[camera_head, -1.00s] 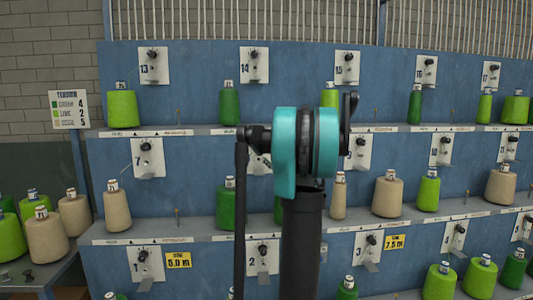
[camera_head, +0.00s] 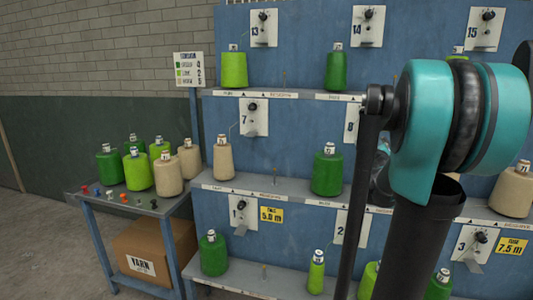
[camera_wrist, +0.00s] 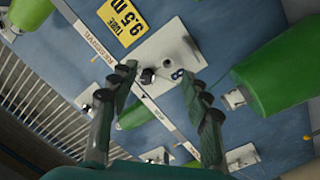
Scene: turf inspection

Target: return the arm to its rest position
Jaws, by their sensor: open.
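My arm stands at the right in the head view, with a teal joint (camera_head: 415,130) in front of the blue yarn rack (camera_head: 285,115). My gripper is hidden behind the arm there. In the wrist view my gripper (camera_wrist: 160,78) shows two dark fingers spread apart with nothing held between them. Beyond the fingers are a white plate (camera_wrist: 150,62) with a small dark fitting and a yellow label (camera_wrist: 124,20) reading 9.5 m. The picture is strongly tilted. Whether the fingers touch the rack cannot be told.
Green and beige cones stand on the rack shelves, including a dark green cone (camera_head: 328,172) left of my arm. A large green cone (camera_wrist: 280,75) is right of the fingers. A side table (camera_head: 95,198) holds several cones, with a carton (camera_head: 155,250) below. Floor at the left is clear.

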